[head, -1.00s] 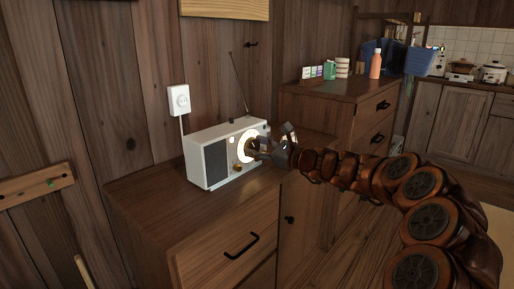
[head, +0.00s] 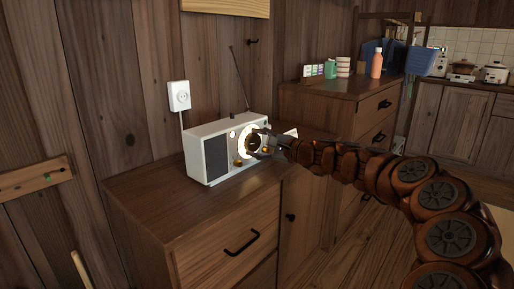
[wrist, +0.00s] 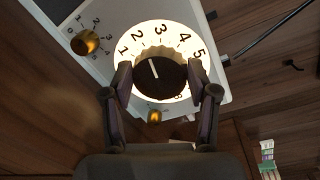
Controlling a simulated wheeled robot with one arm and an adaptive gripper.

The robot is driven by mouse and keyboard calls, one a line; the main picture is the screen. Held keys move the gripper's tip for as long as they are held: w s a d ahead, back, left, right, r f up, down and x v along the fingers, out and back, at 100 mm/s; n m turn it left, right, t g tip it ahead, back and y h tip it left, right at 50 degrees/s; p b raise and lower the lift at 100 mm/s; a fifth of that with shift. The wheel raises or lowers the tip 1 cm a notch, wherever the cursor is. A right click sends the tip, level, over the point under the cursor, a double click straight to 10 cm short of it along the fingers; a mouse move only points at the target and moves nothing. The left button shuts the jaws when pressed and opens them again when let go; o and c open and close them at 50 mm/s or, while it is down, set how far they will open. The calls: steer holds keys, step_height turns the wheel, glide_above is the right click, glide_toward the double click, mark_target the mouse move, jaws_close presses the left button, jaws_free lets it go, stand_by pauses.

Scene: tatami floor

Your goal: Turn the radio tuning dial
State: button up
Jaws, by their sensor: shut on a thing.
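The white radio (head: 208,155) stands on the wooden cabinet, with a dark speaker grille on its left side. The pointer aims up and slightly left, between 2 and 3. My gripper (wrist: 161,80) has a finger on each side of the knob and is shut on it. In the head view my gripper (head: 258,143) covers part of the lit scale.
A small brass knob (wrist: 85,43) with its own numbers is on the radio's face, and another brass knob (wrist: 154,116) is below the dial. The antenna (head: 239,80) rises behind. The cabinet top (head: 145,190) is clear in front of the radio.

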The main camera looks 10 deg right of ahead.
steer(key=shift+f+n+b, duration=0.1)
steer(key=shift+n+b, duration=0.45)
steer(key=shift+n, duration=0.45)
steer(key=o, duration=1.2)
steer(key=shift+v, duration=5.95)
steer(key=shift+s+a, duration=0.1)
